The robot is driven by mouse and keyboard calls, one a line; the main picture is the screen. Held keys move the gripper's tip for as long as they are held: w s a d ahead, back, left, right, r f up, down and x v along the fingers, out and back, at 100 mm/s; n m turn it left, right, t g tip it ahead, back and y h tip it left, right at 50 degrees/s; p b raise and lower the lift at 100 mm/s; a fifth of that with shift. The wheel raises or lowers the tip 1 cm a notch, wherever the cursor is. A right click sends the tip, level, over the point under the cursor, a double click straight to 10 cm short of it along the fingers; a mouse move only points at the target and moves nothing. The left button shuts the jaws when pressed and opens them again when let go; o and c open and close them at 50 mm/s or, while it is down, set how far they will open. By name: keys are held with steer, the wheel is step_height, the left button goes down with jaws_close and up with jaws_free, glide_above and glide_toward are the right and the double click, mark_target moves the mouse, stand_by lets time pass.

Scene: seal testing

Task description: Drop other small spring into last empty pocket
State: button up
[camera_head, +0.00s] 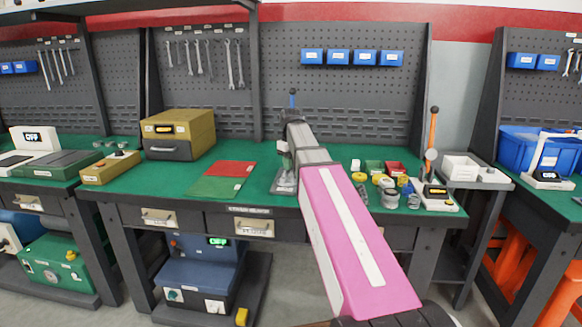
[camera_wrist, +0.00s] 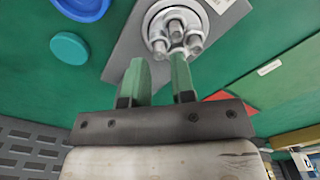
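A grey metal fixture with a round seat (camera_wrist: 158,44) is at the top of the wrist view. Several small metal cylinders (camera_wrist: 176,27) stand in the seat. I cannot tell which of them are springs or whether a pocket is empty. My gripper (camera_wrist: 160,66) has two green fingers set apart just in front of the seat. I see nothing between them. In the head view the fixture's grey base (camera_head: 284,187) is on the green bench, partly covered by my arm. My fingertips are hidden there. No loose small spring can be made out.
A red mat (camera_head: 231,168) and a green mat (camera_head: 214,187) lie left of the fixture. Small bins, including a red one (camera_head: 396,168), and several yellow and grey parts (camera_head: 390,199) crowd the right side. A brown box (camera_head: 178,134) stands at the back left.

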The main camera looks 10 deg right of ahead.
steer(key=shift+r, duration=1)
steer(key=o, duration=0.5)
steer(key=shift+o, duration=0.2)
steer(key=shift+r, duration=0.1)
steer(key=shift+r, duration=1.4)
